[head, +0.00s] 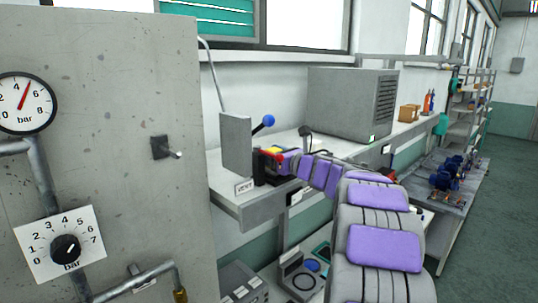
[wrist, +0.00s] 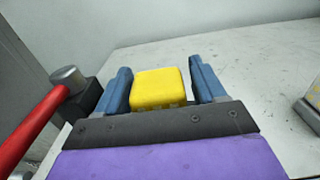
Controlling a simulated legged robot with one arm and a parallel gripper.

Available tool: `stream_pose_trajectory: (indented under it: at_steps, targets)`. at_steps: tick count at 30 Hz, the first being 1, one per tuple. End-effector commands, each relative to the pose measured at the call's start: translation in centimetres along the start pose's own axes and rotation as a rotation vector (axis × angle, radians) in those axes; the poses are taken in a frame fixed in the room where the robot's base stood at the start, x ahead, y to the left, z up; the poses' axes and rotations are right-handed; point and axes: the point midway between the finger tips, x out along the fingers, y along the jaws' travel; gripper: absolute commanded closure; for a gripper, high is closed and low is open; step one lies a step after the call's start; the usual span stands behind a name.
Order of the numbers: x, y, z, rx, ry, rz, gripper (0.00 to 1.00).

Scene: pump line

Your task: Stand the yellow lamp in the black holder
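The yellow lamp (wrist: 158,88) shows in the wrist view as a rounded yellow block between the two blue fingers of my gripper (wrist: 160,85).
The red bar (wrist: 35,125) with a grey end is close on the left. A grey panel (head: 236,145) and a blue-knobbed lever (head: 264,123) stand by my gripper. A large grey box (head: 350,103) stands farther along the bench (head: 226,198). Bench surface beyond my fingers is clear.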

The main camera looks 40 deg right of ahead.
Motion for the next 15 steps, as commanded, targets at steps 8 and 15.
stream_pose_trajectory:
  at_steps: [8,15]
  targets:
    - [0.0,-0.1,0.1,0.000,-0.001,-0.001,0.21]
    - [-1.7,0.1,0.0,-0.001,-0.002,-0.003,0.21]
